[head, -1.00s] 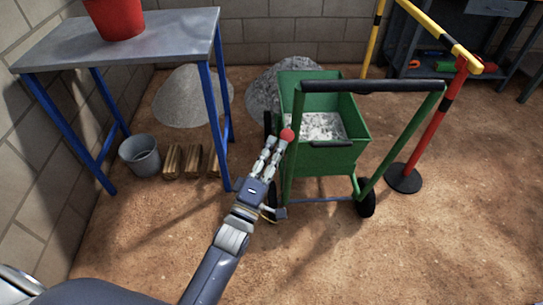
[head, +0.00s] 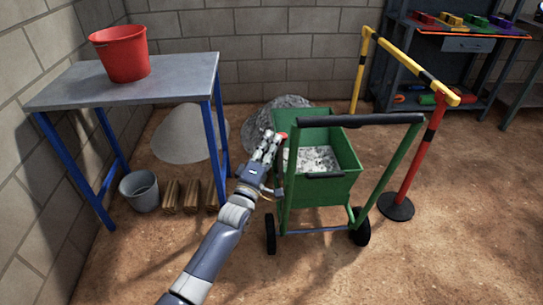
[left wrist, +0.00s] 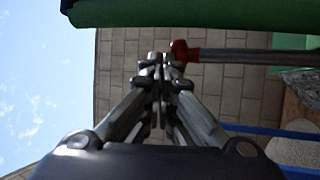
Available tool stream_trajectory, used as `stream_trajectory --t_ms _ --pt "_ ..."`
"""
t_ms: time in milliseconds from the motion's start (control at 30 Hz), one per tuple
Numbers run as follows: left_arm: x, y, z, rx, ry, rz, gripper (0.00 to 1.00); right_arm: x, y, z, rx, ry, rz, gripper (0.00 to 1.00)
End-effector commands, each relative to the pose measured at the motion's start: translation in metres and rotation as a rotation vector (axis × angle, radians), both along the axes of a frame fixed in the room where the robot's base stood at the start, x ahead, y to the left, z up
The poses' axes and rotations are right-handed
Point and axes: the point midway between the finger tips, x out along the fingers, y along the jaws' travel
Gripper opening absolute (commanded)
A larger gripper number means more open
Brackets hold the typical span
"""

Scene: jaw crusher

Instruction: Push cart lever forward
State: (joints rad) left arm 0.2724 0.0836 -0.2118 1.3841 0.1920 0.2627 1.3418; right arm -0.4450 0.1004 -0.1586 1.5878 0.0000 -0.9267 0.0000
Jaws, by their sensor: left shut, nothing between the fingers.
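The green cart (head: 322,190) stands in the middle of the head view with grey rubble in its tub. Its lever has a red knob (head: 282,136) at the left side of the tub, near the left end of the black handle. In the left wrist view the red knob (left wrist: 180,50) sits on a grey rod running to the right. My left gripper (head: 271,139) is shut and empty, its fingertips right beside the knob, seemingly against it. The fingertips (left wrist: 160,60) also show in the left wrist view. My right gripper is not in view.
A metal table (head: 130,88) with a red bucket (head: 122,55) stands left. A grey bucket (head: 140,192) and wooden blocks (head: 190,195) lie below. A yellow-black barrier (head: 405,65) on a red post stands right of the cart. Open dirt lies in front.

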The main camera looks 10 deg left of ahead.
Motion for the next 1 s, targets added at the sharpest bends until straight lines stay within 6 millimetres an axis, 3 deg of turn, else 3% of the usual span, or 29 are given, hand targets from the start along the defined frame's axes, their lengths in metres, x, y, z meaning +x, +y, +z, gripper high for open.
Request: stream_trajectory --t_ms 167,433,1000 --pt "0.021 0.007 0.002 0.001 0.001 0.0 0.0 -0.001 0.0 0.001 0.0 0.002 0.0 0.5" --pt "0.04 0.013 0.003 -0.026 0.078 0.0 0.0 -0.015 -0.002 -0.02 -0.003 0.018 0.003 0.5" --pt "0.047 0.016 -0.002 -0.042 0.131 0.0 0.0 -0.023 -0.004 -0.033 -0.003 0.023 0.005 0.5"
